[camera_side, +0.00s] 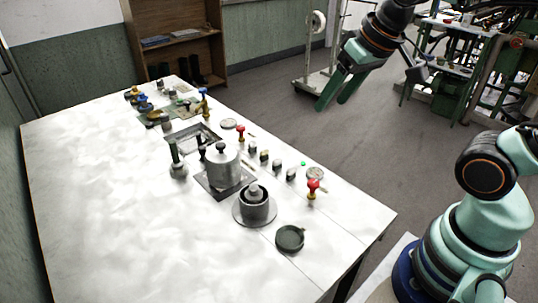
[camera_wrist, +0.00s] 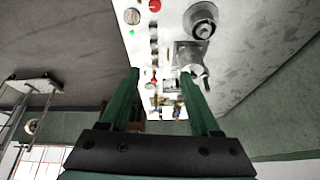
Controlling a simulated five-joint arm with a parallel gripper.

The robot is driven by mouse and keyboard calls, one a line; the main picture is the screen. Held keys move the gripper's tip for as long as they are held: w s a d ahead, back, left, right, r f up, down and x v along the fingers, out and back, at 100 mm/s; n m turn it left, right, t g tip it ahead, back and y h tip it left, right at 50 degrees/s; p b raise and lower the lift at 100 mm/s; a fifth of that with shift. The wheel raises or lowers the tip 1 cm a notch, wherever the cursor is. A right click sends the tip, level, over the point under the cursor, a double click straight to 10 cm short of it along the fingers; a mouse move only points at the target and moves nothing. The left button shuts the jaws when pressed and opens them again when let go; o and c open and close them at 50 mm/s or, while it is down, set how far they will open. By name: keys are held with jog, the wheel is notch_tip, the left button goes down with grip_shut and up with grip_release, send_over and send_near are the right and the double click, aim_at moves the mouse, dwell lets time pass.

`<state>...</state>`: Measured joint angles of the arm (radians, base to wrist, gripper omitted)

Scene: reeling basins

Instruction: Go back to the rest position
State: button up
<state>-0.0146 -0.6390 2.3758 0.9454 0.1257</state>
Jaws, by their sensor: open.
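My gripper (camera_side: 335,95) is raised in the air beyond the right edge of the white worktable (camera_side: 100,200) in the side view. Its two green fingers are apart with nothing between them. In the wrist view my gripper (camera_wrist: 163,80) shows the same open fingers, with the table and its fittings far beyond them. It touches nothing in either view.
On the table stand a metal pot (camera_side: 222,165), a smaller lidded pot (camera_side: 255,205), a dark round dish (camera_side: 290,238) and red-handled valves (camera_side: 313,188). A wooden shelf (camera_side: 175,45) and a wheeled white scale (camera_side: 315,70) stand behind. Open floor lies under my gripper.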

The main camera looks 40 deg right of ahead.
jog(key=shift+s+d+f+n, duration=0.2)
jog(key=shift+s+f+n, duration=0.4)
jog(key=shift+s+f, duration=0.3)
